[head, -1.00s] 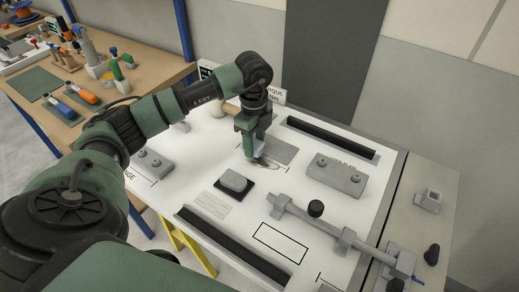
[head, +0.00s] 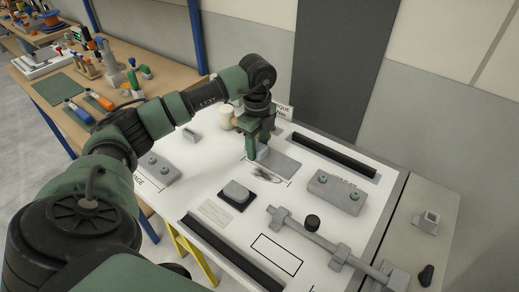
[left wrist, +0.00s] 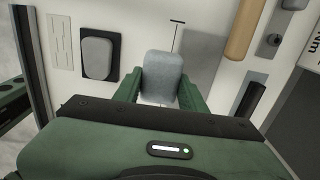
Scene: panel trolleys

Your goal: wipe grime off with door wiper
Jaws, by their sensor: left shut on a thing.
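My left gripper (head: 259,152) is over the white panel, at the left edge of a flat grey square plate (head: 280,164). It is shut on a grey block-shaped wiper (left wrist: 162,77), which shows between the fingers in the left wrist view. In the head view the wiper is mostly hidden by the fingers; I cannot tell whether it touches the panel. A dark scribbled grime patch (head: 264,175) lies on the panel just in front of the gripper. The grime cannot be made out in the left wrist view. My right gripper is not in view.
A grey rounded block on a dark pad (head: 237,192) lies nearer me. A tool bench (head: 90,80) is at left.

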